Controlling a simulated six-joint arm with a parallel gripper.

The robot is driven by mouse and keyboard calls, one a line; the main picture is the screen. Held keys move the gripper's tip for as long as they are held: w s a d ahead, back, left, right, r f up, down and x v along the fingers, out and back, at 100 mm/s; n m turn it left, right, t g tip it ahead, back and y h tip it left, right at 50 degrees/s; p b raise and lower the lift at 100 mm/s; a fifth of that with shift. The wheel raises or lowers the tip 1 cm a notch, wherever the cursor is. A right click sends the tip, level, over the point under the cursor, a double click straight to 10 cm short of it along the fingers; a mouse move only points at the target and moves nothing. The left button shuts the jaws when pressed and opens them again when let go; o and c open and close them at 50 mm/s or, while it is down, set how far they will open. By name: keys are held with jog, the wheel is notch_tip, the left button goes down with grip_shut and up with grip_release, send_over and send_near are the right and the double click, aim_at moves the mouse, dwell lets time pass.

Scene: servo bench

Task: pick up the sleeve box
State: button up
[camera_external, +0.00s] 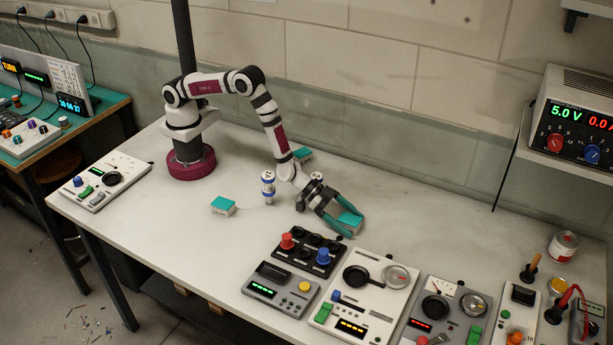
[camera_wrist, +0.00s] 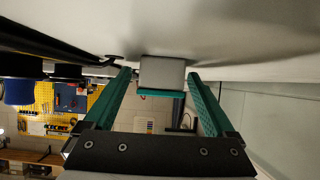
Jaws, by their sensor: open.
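A small box with a teal top and pale sides (camera_external: 350,220) lies on the white bench at the fingertips of my gripper (camera_external: 352,224). In the wrist view, the box (camera_wrist: 162,72) shows a grey face with a teal edge, centred between the tips of my gripper (camera_wrist: 160,75). The teal fingers are open, one on each side, with a small gap at each side of the box. Two similar teal boxes stand on the bench: one to the left (camera_external: 223,206), and one behind my forearm (camera_external: 302,154), partly hidden.
A black panel with red and blue knobs (camera_external: 306,250) and several instrument panels (camera_external: 365,290) line the front edge. The bench to the right of the gripper (camera_external: 450,220) is clear.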

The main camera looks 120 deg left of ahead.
grip_shut()
dwell(0.4)
